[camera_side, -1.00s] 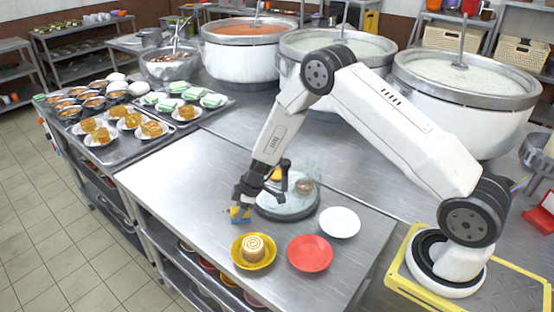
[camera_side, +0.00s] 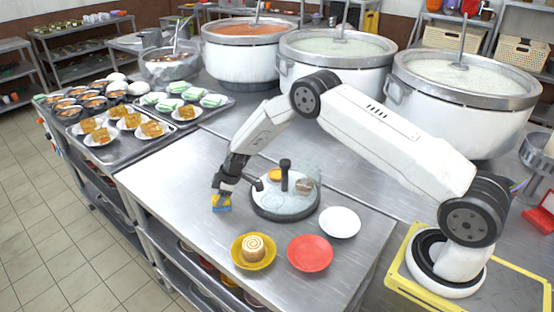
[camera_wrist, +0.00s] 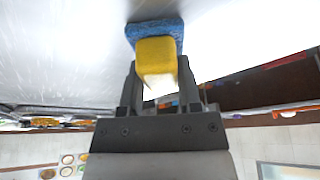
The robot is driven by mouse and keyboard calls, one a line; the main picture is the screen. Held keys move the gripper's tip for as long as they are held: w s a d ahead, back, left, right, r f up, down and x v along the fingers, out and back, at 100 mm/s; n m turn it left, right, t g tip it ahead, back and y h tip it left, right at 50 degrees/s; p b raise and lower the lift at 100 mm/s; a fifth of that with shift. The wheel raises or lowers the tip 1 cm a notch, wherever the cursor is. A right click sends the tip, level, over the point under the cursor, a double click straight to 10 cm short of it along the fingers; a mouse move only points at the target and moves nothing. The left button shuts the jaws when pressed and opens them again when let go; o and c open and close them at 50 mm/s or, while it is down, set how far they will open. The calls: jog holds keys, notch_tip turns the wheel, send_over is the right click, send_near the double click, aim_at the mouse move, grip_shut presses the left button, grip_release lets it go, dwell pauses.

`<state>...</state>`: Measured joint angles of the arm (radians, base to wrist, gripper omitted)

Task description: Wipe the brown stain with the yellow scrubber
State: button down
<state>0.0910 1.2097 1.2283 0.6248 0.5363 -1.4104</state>
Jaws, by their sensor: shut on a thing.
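My gripper (camera_side: 223,190) is shut on the yellow scrubber (camera_side: 221,204), which has a blue pad on its far side. In the wrist view the yellow block (camera_wrist: 156,55) sits between my fingers, with the blue pad (camera_wrist: 155,27) facing the grey steel surface. The scrubber is at or just above the steel table (camera_side: 175,185), left of the round turntable; I cannot tell whether it touches. I cannot make out a brown stain in either view; it may be hidden under the scrubber or gripper.
A round turntable (camera_side: 284,208) with a dark upright post stands right of my gripper. A yellow plate (camera_side: 243,262) with a rolled cake, a red plate (camera_side: 310,253) and a white plate (camera_side: 340,222) lie in front. Trays of food stand at the back left, large stockpots (camera_side: 465,95) behind.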

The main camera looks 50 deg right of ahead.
jog(key=shift+w, duration=0.3)
jog(key=shift+s+d, duration=0.15)
jog(key=shift+d, duration=0.3)
jog(key=shift+s, duration=4.95)
jog(key=shift+w+f, duration=0.1)
jog(key=shift+w, duration=5)
jog(key=shift+r, duration=4.15)
jog(key=shift+s, duration=0.15)
